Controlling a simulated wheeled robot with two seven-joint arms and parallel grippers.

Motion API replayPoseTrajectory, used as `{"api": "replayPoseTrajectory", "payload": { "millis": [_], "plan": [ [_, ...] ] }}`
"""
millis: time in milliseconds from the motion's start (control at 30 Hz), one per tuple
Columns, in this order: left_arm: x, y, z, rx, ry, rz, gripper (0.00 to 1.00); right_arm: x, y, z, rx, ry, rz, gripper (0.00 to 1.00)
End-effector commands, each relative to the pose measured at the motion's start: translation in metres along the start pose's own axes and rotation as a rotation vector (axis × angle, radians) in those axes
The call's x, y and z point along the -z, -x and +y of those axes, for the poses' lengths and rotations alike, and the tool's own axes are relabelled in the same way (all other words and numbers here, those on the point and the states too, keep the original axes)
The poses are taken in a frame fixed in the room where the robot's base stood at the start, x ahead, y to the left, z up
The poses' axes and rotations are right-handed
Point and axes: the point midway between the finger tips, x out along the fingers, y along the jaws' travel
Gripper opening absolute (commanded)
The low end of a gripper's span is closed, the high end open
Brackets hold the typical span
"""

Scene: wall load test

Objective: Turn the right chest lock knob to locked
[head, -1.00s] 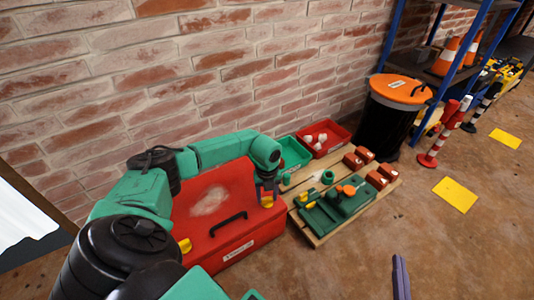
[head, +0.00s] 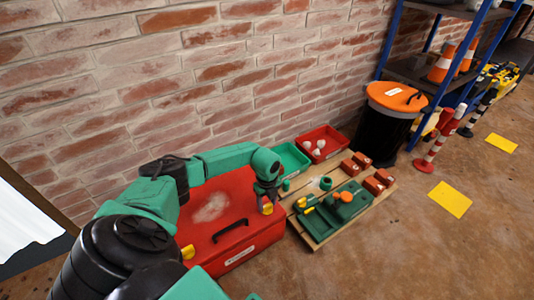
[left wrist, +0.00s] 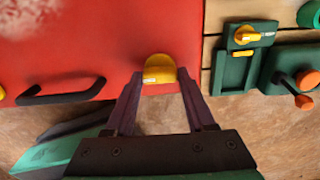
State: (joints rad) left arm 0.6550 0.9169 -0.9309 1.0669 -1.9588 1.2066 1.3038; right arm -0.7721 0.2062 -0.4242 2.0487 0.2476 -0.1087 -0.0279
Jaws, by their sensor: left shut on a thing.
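The yellow right lock knob (head: 267,209) is at the chest's right front corner. In the left wrist view this knob (left wrist: 160,66) has a pale mark and sits between my dark fingers. My left gripper (head: 266,200) is shut on the right knob; it also shows in the left wrist view (left wrist: 160,82). The yellow left lock knob (head: 188,252) is partly visible near my arm. My right gripper is out of view.
A black barrel (head: 380,135) with orange lid stands behind. The floor in front is clear.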

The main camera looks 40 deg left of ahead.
Motion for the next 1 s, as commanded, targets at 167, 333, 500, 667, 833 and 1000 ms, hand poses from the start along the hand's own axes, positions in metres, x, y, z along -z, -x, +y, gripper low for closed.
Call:
{"api": "replayPoseTrajectory", "payload": {
  "millis": [167,333,500,667,833,1000],
  "plan": [
    [-0.0034,0.0017,-0.0009,0.005,0.034,-0.007,0.00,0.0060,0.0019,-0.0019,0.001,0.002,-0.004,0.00],
    [-0.0036,0.0010,-0.0009,0.005,0.042,-0.008,0.00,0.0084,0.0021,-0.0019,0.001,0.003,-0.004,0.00],
    [-0.0037,0.0010,-0.0009,0.005,0.042,-0.008,0.00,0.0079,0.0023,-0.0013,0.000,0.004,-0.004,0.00],
    [-0.0035,0.0009,-0.0007,0.004,0.041,-0.007,0.85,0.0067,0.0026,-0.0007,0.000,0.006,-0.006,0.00],
    [-0.0019,0.0004,-0.0004,0.002,0.039,-0.004,0.85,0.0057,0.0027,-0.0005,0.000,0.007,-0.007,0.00],
    [-0.0013,0.0033,-0.0003,0.001,0.037,-0.003,0.85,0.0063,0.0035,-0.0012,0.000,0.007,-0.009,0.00]
  ]
}}
